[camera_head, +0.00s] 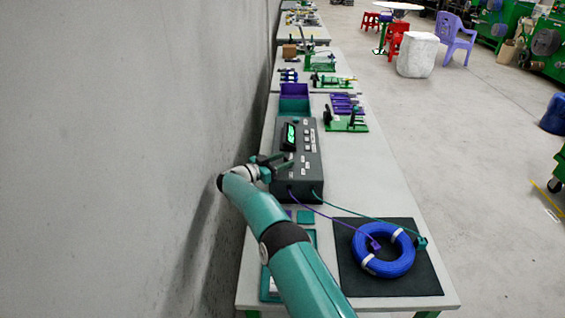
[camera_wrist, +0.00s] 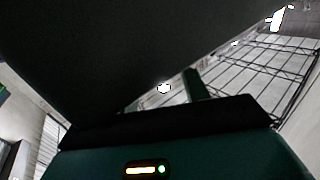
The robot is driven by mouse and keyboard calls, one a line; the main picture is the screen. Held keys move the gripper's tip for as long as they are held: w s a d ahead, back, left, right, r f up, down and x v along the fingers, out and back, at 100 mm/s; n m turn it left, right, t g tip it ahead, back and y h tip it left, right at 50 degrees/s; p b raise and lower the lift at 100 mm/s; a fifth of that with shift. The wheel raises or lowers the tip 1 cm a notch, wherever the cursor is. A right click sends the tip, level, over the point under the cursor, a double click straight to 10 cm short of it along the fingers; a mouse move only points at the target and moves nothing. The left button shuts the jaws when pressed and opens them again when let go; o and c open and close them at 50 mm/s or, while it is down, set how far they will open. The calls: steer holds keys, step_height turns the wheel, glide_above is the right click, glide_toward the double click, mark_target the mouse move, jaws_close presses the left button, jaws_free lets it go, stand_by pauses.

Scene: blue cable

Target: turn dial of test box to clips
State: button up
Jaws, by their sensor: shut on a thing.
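The dark grey test box (camera_head: 311,172) stands on the long table with a lit green display (camera_head: 290,136) and several pale labels and buttons on its face. My gripper (camera_head: 281,162) is at the left side of the box's face, reaching in from the left. It is shut on the dial, which the gripper hides, so its setting cannot be read. In the wrist view a dark surface fills the upper left, and a green finger (camera_wrist: 194,84) shows beside it. A purple lead and a green lead run from the box's front to clips (camera_head: 375,245) at the blue cable coil (camera_head: 384,262).
The coil lies on a black mat (camera_head: 412,282) at the table's near right. Teal and purple bins (camera_head: 294,104) stand behind the box. A green fixture (camera_head: 346,122) and purple pieces stand at the back right. A grey wall (camera_head: 130,120) runs close along the left.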

steer(key=shift+w+a+r, duration=0.15)
steer(key=shift+a, duration=0.15)
steer(key=shift+d+m+g+h, duration=0.15)
steer(key=shift+m+g+h, duration=0.15)
steer(key=shift+m+g, duration=0.15)
steer(key=shift+c, duration=0.6)
steer(key=o, duration=0.8)
steer(key=shift+o, duration=0.9)
steer(key=shift+s+d, duration=0.1)
steer(key=shift+s, duration=0.1)
step_height(320, 180, up, 3)
steer(key=shift+r, duration=0.2)
steer(key=shift+s+d+r, duration=0.15)
steer(key=shift+s+r, duration=0.4)
steer(key=shift+r, duration=0.05)
steer(key=s+d+r, duration=0.3)
steer(key=s+r, duration=0.5)
steer(key=s, duration=0.4)
steer(key=shift+s+r, duration=0.15)
steer(key=shift+s, duration=0.1)
